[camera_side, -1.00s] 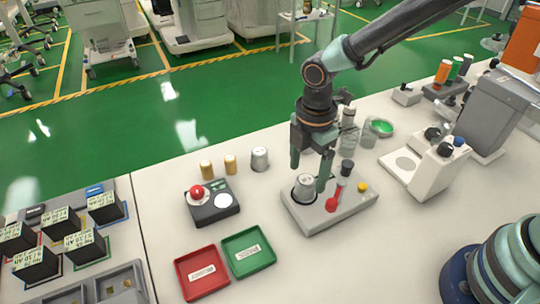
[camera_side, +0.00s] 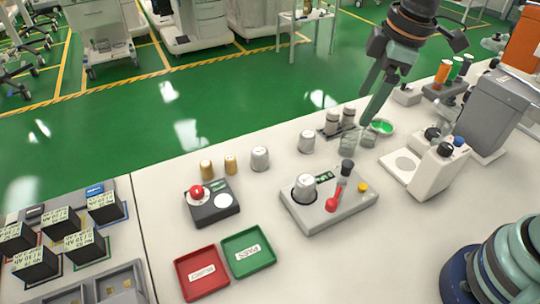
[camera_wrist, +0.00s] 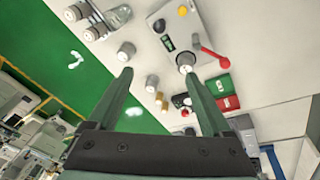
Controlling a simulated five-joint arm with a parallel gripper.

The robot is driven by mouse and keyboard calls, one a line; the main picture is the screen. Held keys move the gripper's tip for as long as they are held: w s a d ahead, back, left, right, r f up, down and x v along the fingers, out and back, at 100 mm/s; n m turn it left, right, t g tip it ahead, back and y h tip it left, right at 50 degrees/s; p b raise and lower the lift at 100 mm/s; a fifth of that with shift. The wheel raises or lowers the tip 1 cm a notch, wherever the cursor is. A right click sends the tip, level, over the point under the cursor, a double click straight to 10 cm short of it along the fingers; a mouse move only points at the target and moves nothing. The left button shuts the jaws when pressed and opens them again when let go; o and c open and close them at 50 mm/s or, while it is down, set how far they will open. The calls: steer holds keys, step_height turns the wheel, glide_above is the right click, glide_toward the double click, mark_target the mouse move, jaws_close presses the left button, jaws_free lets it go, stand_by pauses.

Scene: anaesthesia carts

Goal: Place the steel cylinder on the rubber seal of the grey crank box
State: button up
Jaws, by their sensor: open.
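A steel cylinder (camera_side: 304,185) stands upright on the dark round seal (camera_side: 294,196) of the grey crank box (camera_side: 326,212). Some of the seal's dark edge shows at its left; its far side is hidden. The box has a red crank handle (camera_side: 335,199), a black knob and a yellow button. The cylinder also shows in the wrist view (camera_wrist: 186,61), beyond the tip of the right finger. My gripper (camera_side: 367,105) is open and empty, high above the table, up and to the right of the box, apart from the cylinder.
Two more steel cylinders (camera_side: 260,158) (camera_side: 306,141) and two brass ones stand behind the box. A red tray (camera_side: 201,272), a green tray (camera_side: 248,251) and a red-button box (camera_side: 211,203) lie left.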

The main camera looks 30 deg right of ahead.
steer(key=s+d+r+m+t, duration=0.2)
steer(key=s+d+m+t, duration=0.1)
steer(key=d+m, duration=0.5)
steer(key=shift+s+d+m+h, duration=0.35)
steer(key=shift+s+m, duration=0.55)
steer(key=shift+m, duration=0.3)
